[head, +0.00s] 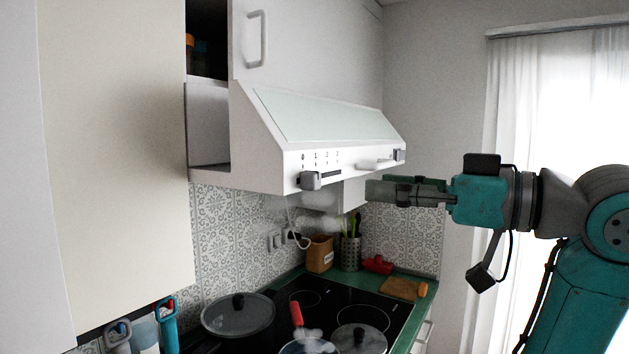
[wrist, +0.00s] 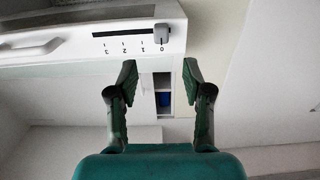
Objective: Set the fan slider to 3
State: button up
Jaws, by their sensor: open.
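The fan slider is a grey knob (head: 311,180) on the front strip of the white range hood (head: 345,157). Its dark slot runs to the right of it, below a row of marks. In the wrist view the knob (wrist: 162,34) sits at the 0 end of the slot (wrist: 123,35). The marks 0, 1, 2 and 3 appear upside down there, with 3 at the far left. My gripper (head: 372,191) is open and empty, to the right of the knob in the head view. In the wrist view my gripper (wrist: 159,72) points toward the knob, apart from it.
A bar handle (head: 374,164) and a small grey switch (head: 399,155) sit farther right on the hood front. Below are a black cooktop (head: 340,301) with lidded pans (head: 238,316), a utensil holder (head: 350,253) and a cutting board (head: 399,288). Steam rises under the hood.

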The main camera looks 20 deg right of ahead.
aim_at(318, 180)
jog(key=x, duration=1)
jog(key=shift+w+a, duration=0.25)
jog(key=shift+a, duration=0.05)
grip_shut()
